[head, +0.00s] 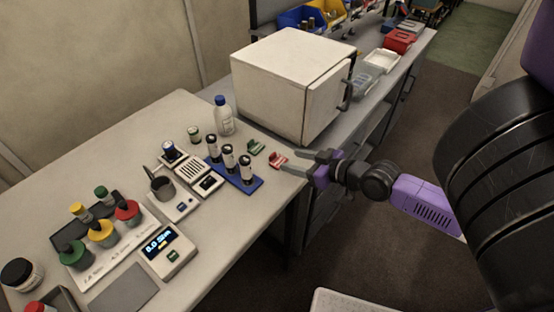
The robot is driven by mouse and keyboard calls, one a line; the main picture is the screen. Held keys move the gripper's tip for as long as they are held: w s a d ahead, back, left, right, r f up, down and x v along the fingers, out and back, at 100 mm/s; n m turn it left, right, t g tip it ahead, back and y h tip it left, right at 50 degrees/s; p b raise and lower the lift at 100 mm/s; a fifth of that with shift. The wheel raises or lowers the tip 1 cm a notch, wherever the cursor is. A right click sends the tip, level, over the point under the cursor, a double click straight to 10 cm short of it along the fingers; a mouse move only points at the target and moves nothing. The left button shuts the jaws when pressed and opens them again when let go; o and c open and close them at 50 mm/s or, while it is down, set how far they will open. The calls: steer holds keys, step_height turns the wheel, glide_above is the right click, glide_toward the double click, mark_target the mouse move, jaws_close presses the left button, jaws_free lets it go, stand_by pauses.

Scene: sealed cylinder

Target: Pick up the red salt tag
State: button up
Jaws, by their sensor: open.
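The red salt tag (278,161) is a small red piece lying near the right edge of the table, in front of the white box oven. A similar green tag (256,147) lies just left of it. My gripper (294,164) reaches in from the right at the table's edge. Its two grey fingers are open and point left toward the red tag, with the tips very near its right side. I cannot tell from this view whether the fingertips touch it or are above it.
A blue rack (236,177) with several dark-capped vials stands left of the tags. The white oven (290,85) stands close behind. A blue-capped bottle (223,116), scales and colored bottles fill the table further left. Floor lies open beyond the table's right edge.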

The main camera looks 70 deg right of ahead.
mark_target(274, 155)
steer(key=b+x, duration=0.1)
steer(key=x, duration=0.6)
steer(key=shift+w+r, duration=0.15)
steer(key=shift+w, duration=0.05)
steer(key=shift+c, duration=0.2)
jaws_close()
